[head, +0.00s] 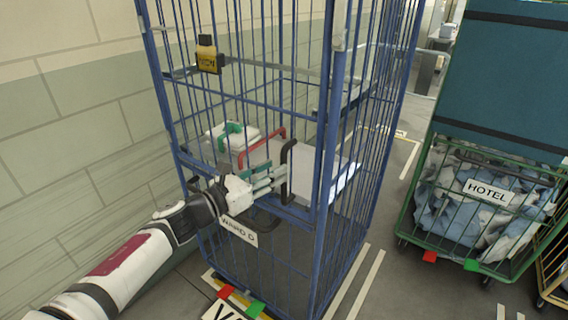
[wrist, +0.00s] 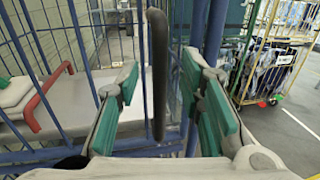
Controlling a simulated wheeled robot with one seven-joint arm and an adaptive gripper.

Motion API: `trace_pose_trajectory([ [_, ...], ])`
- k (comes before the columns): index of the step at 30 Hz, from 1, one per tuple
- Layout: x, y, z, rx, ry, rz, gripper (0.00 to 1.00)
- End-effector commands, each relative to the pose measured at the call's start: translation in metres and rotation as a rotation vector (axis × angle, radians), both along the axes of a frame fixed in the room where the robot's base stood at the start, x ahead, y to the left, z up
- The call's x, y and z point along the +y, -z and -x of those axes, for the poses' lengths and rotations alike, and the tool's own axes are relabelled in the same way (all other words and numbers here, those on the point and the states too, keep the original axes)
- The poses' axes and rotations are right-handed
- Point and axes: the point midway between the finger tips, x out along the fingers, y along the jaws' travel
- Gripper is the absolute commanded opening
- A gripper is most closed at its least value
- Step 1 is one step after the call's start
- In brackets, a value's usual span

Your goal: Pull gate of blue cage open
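The blue cage (head: 330,125) stands upright in the middle of the head view, its barred gate (head: 250,110) facing me. A dark upright handle (head: 288,172) sits near the gate's right edge. In the wrist view the handle (wrist: 157,75) rises between my gripper's two green-padded fingers. My gripper (head: 278,177) is open, with a visible gap on each side of the handle; it also shows in the wrist view (wrist: 158,95). A yellow-and-black latch block (head: 207,56) is high on the gate's left. A "WARD D" sign (head: 238,230) hangs low on the gate.
A tiled wall (head: 70,110) is close on the left. A green cage marked "HOTEL" (head: 487,192) stands to the right, with floor between.

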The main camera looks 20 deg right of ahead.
Motion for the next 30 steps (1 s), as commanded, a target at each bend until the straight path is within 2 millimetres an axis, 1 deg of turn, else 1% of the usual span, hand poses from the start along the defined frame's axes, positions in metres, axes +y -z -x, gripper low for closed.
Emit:
trace_pose_trajectory([
  [1, -0.009, -0.001, -0.003, 0.000, 0.004, 0.003, 0.35],
  [3, -0.019, -0.001, -0.007, 0.000, 0.003, 0.003, 0.35],
  [9, -0.037, 0.000, -0.016, 0.000, 0.001, 0.001, 0.35],
  [13, -0.041, 0.000, -0.019, 0.000, 0.000, 0.000, 0.35],
  [20, -0.041, 0.000, -0.019, 0.000, -0.001, 0.000, 0.35],
  [21, -0.041, 0.000, -0.019, 0.000, -0.001, 0.000, 0.30],
  [23, -0.041, 0.000, -0.019, 0.000, -0.001, 0.000, 0.17],
  [24, -0.041, 0.000, -0.019, 0.000, -0.001, 0.000, 0.08],
  [25, -0.041, 0.000, -0.019, 0.000, -0.001, 0.000, 0.01],
  [30, -0.041, 0.000, -0.019, 0.000, 0.000, 0.000, 0.00],
])
